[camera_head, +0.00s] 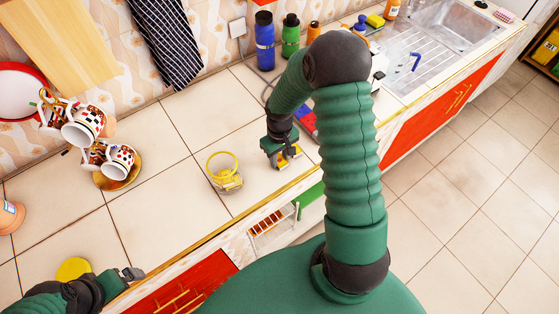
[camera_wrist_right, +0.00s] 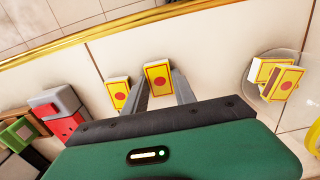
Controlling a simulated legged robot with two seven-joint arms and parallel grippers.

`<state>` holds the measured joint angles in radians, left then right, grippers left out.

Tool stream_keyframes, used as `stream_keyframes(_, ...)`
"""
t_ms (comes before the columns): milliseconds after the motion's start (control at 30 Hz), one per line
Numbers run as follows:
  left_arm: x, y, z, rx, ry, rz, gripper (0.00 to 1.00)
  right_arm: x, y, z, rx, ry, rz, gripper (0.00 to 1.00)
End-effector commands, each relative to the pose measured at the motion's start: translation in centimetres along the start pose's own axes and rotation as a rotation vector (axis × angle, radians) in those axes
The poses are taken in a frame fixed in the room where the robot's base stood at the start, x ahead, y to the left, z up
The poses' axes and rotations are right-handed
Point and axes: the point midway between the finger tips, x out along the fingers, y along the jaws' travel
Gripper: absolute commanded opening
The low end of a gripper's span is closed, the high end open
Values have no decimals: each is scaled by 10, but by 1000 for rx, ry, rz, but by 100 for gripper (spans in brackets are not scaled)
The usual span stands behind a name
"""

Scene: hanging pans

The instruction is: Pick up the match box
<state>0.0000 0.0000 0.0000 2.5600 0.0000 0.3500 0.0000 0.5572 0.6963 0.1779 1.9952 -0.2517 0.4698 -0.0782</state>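My right gripper (camera_head: 285,157) points down at the counter's front part. In the right wrist view, a yellow match box with a red dot (camera_wrist_right: 159,78) sits between the two finger ends (camera_wrist_right: 160,84), with little or no gap on either side. I cannot tell if the fingers press on it. A second match box (camera_wrist_right: 118,93) lies just left of the left finger. Two more match boxes (camera_wrist_right: 280,80) are in a clear glass container, which shows in the head view with a yellow rim (camera_head: 223,170). My left gripper (camera_head: 133,273) is low at the left; its fingers are unclear.
Red and grey (camera_wrist_right: 60,110) and green (camera_wrist_right: 20,132) items stand left of the match boxes in the wrist view. Mugs hang on a stand (camera_head: 100,140) at the left. Bottles (camera_head: 265,40) stand at the back. The counter's middle (camera_head: 170,190) is clear, with its edge in front.

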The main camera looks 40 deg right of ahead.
Motion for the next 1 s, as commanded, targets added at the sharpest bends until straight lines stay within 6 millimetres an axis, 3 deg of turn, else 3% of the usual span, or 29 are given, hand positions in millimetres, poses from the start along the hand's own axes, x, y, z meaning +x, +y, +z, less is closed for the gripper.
stream_keyframes(200,0,0,0,0,0,0,97,0,0,0,0,0,0,0)
stream_keyframes(533,1,0,0,0,0,0,97,-4,0,0,1,0,0,0)
stream_keyframes(800,4,0,1,0,0,0,97,-34,1,-1,2,4,2,0)
stream_keyframes(1000,12,0,3,0,0,0,97,-38,-23,34,-3,-1,1,0)
